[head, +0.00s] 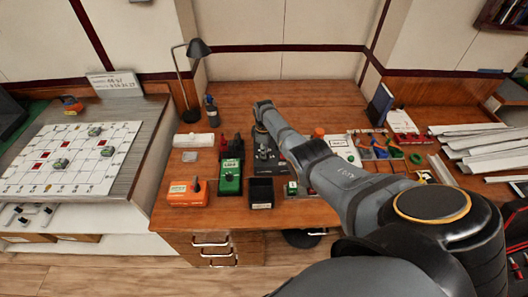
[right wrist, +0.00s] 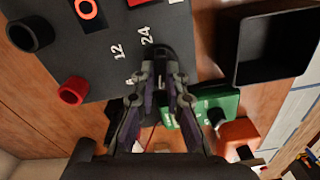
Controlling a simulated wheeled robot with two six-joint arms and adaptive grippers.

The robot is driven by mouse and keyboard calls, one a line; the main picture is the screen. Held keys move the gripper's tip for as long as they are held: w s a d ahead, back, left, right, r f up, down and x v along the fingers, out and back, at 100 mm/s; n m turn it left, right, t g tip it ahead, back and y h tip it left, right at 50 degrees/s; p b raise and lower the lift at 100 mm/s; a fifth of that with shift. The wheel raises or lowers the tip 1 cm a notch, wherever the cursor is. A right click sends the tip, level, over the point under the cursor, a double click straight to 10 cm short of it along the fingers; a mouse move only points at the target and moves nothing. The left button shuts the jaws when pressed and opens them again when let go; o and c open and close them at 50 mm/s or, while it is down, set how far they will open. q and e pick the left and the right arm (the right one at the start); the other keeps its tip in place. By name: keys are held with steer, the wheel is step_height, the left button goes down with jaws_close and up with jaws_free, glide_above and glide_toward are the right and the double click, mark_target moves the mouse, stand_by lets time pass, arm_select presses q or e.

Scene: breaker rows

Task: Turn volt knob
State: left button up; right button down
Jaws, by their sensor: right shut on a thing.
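The dark grey power panel (head: 268,163) lies on the wooden desk. In the right wrist view the panel (right wrist: 95,55) shows white "12" and "24" marks beside a dark knob (right wrist: 187,58). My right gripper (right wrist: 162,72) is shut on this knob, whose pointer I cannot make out. The fingers hide much of the knob. In the head view my right gripper (head: 260,138) is small and dark over the panel's far part, under my grey arm. My left gripper is in neither view.
A green meter (head: 230,178), an orange device (head: 187,193) and an open black bin (head: 261,192) stand at the desk's front. A red terminal (right wrist: 73,91) and black terminal (right wrist: 30,34) rise from the panel. A lamp (head: 198,48) stands behind left.

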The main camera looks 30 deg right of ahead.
stand_by(0.3)
steer(key=c, duration=1.4)
jaws_free()
step_height(320, 180, up, 12)
